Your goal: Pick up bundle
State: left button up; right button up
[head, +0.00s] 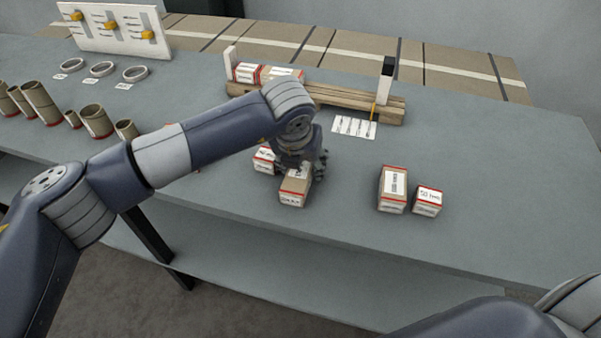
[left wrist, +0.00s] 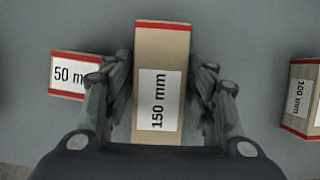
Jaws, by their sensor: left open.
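A kraft bundle with red edges and a white label (head: 293,193) stands on the grey table below my left gripper (head: 298,172). In the left wrist view the bundle (left wrist: 160,65) reads "150 mm" and lies between the two spread fingers of my left gripper (left wrist: 160,95). The fingers stand on either side of it, and I cannot tell whether they touch it. A smaller "50 mm" bundle (left wrist: 70,75) is just left of the left finger; it also shows in the head view (head: 263,158). My right gripper is not in view.
Two more bundles, a taller one (head: 393,190) and a shorter one (head: 427,201), stand to the right. A wooden rack (head: 340,97) with bundles on it is behind, with a white card (head: 354,127) in front. Brown tubes (head: 40,103) stand at left. The table's right side is clear.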

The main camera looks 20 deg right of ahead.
pick_arm(q)
jog(key=shift+f+b, duration=0.1)
jog(key=shift+b, duration=0.2)
jog(key=shift+c, duration=0.6)
jog(key=c, duration=0.8)
